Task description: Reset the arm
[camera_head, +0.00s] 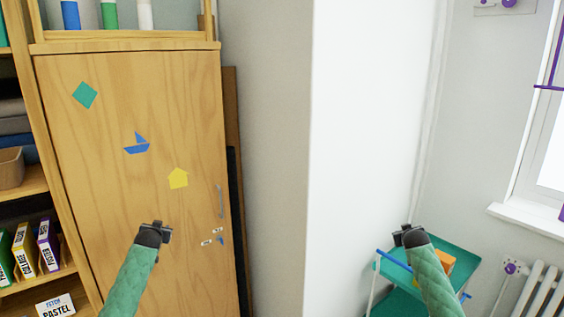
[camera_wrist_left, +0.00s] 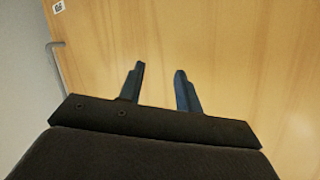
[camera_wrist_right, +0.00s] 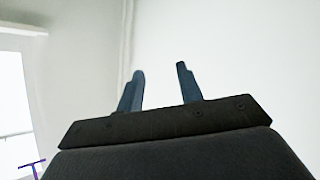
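My left gripper (camera_head: 157,229) is raised in front of the wooden cabinet door (camera_head: 110,190). In the left wrist view its two fingers (camera_wrist_left: 161,82) stand apart with nothing between them, and the door fills most of the background. My right gripper (camera_head: 404,231) is raised at the right, in front of the white wall and near the teal cart. In the right wrist view its two fingers (camera_wrist_right: 160,80) also stand apart and empty, with plain white wall behind. Both forearms show green quilted sleeves in the head view.
The cabinet has a metal handle (camera_head: 220,201) and coloured shape stickers. Shelves with labelled boxes (camera_head: 24,250) stand at the left. A teal cart (camera_head: 456,262) holding an orange item is at the lower right, with a radiator (camera_head: 540,290) and window sill (camera_head: 535,222) beyond.

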